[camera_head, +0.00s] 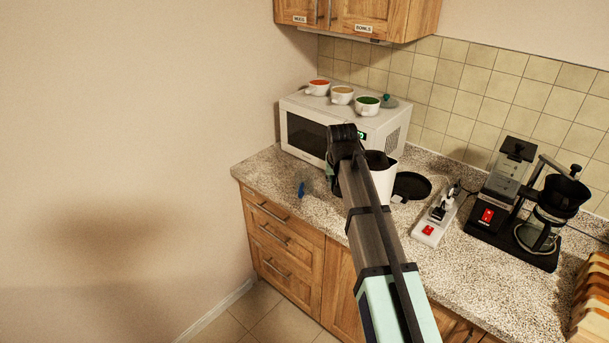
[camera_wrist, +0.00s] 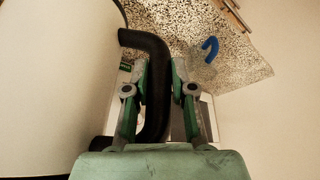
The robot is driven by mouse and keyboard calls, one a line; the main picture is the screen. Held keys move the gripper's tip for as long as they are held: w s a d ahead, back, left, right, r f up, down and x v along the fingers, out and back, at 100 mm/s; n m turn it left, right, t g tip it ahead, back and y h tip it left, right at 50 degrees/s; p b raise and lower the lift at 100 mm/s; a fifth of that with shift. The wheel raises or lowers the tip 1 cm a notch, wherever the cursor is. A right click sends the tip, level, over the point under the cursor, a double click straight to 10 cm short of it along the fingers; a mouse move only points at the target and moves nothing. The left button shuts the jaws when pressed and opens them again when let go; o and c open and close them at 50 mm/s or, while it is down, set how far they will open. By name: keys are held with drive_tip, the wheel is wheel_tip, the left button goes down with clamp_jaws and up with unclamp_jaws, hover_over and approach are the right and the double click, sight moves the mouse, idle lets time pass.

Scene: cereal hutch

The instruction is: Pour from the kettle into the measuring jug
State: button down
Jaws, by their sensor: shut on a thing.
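The white kettle (camera_head: 384,182) has a black lid and is partly hidden behind my arm in the head view. It stands off to the left of its round black base (camera_head: 411,186). In the wrist view its white body (camera_wrist: 55,80) fills the left side. My gripper (camera_wrist: 158,72) is shut on the kettle's black handle (camera_wrist: 157,95), which runs between the fingers. I cannot tell how far the kettle is above the counter. The clear measuring jug (camera_wrist: 199,72) has a blue handle (camera_wrist: 210,47). In the head view mainly its blue handle (camera_head: 301,188) shows, left of my arm.
A white microwave (camera_head: 307,135) stands behind, with several bowls (camera_head: 342,95) on top. Right of my arm are a power strip (camera_head: 435,219), a black coffee maker (camera_head: 541,222) and a wooden rack (camera_head: 593,300). The speckled counter (camera_head: 262,170) is mostly clear at its left end.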

drive_tip(key=w+a, duration=0.5)
drive_tip(key=a, duration=0.5)
drive_tip(key=w+a+r+p, duration=0.1)
drive_tip(key=w+a, duration=0.4)
drive_tip(key=a, duration=0.5)
drive_tip(key=w+a, duration=0.6)
drive_tip(key=a, duration=0.4)
drive_tip(key=a+f, duration=0.8)
drive_tip(key=a, duration=0.1)
drive_tip(key=shift+n+p, duration=0.3)
drive_tip(key=shift+d+r, duration=0.1)
drive_tip(key=shift+r, duration=0.05)
